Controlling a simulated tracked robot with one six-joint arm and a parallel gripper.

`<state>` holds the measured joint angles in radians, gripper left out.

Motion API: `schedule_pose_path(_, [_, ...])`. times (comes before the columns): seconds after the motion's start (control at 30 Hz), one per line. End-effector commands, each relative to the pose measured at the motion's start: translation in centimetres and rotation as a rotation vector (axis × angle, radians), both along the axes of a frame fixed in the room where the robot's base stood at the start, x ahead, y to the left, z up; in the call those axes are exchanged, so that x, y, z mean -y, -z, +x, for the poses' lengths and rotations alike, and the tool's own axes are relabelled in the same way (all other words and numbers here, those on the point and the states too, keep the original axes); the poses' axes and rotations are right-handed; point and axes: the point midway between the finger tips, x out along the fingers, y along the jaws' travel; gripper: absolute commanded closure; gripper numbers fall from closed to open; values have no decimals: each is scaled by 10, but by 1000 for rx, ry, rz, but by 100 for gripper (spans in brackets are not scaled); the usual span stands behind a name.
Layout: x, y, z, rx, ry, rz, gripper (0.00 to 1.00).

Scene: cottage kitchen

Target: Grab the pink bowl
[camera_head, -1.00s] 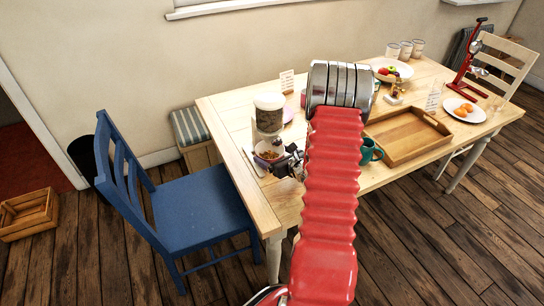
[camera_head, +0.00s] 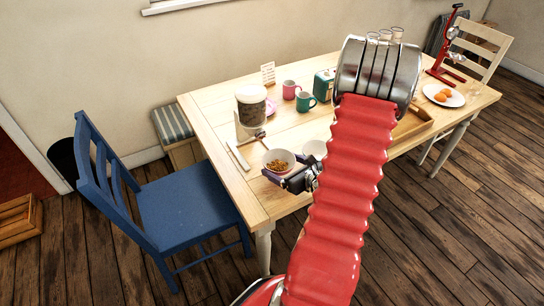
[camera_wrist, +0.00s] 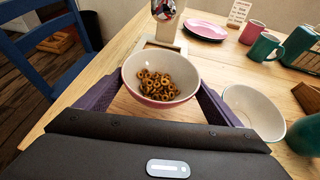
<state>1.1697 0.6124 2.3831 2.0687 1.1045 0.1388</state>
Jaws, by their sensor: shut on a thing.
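The pink bowl (camera_wrist: 160,98) has a cream inside, a pink outer wall and ring-shaped cereal in it. In the wrist view it sits between the two purple fingers of my gripper (camera_wrist: 155,100), which are shut on it from both sides. In the head view the bowl (camera_head: 279,155) is near the front edge of the table, and my gripper (camera_head: 287,182) reaches it from the lower right. The bowl looks roughly level. I cannot tell for sure whether its base is clear of the tabletop.
A second pale bowl (camera_wrist: 254,112) stands close on the right. Behind are a canister (camera_head: 251,105), a pink plate (camera_wrist: 206,30), a pink mug (camera_head: 290,89) and a teal mug (camera_head: 305,102). A blue chair (camera_head: 185,205) stands at the table's left.

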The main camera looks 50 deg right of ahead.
Motion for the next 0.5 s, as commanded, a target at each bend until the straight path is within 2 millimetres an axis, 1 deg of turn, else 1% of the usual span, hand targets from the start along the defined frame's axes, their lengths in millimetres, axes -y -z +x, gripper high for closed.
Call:
schedule_pose_path(0.03, [0, -1, -8, 1, 4, 0, 40])
schedule_pose_path(0.1, [-1, 0, -16, 1, 3, 0, 40])
schedule_pose_path(0.2, [-3, 0, -24, 0, 2, 0, 40])
schedule_pose_path(0.3, [-4, 0, -29, 0, 1, -1, 40])
schedule_pose_path(0.5, [-5, 0, -30, 1, 0, -1, 40])
